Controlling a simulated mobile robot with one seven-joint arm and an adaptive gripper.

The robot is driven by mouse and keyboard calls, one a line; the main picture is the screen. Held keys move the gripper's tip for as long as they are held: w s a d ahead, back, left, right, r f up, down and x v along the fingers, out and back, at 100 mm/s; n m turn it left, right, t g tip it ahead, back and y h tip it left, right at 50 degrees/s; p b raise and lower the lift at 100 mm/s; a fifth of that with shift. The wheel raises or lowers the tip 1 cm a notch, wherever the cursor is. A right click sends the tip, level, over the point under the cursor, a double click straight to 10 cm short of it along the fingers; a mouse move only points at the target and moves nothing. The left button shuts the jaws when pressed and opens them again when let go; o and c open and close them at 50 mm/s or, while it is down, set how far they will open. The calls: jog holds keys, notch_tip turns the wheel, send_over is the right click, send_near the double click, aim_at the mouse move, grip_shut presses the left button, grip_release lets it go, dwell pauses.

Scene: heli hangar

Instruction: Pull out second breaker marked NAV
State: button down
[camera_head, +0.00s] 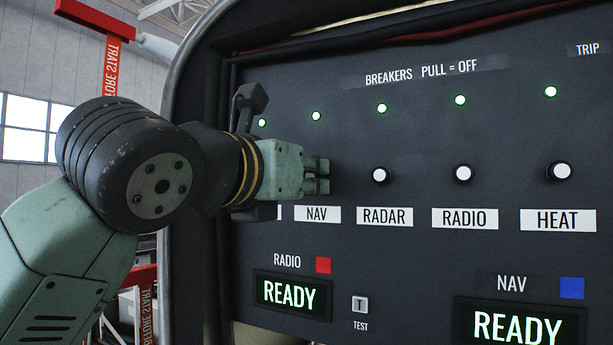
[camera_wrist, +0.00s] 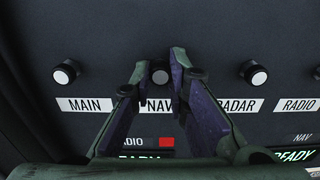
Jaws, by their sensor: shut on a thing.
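The NAV breaker knob (camera_wrist: 159,72) is the second from the left in the wrist view, above the NAV label (camera_wrist: 160,106). My gripper (camera_head: 318,177) is at the panel just above the NAV label (camera_head: 317,214) in the head view, where it hides the knob. In the wrist view its two fingers stand on either side of the NAV knob, shut on it. The green light above NAV (camera_head: 316,116) is lit.
The RADAR knob (camera_head: 381,176), RADIO knob (camera_head: 463,174) and HEAT knob (camera_head: 561,171) stand to the right. The MAIN knob (camera_wrist: 66,72) is to the left. Displays reading READY (camera_head: 290,294) and a TEST button (camera_head: 360,305) sit below.

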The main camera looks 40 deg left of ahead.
jog(key=shift+b+v, duration=0.6)
jog(key=shift+v, duration=0.3)
jog(key=c, duration=1.5)
grip_release()
jog(key=shift+s, duration=0.15)
jog(key=v, duration=0.7)
jog(key=shift+s, duration=0.15)
jog(key=shift+d, duration=0.1)
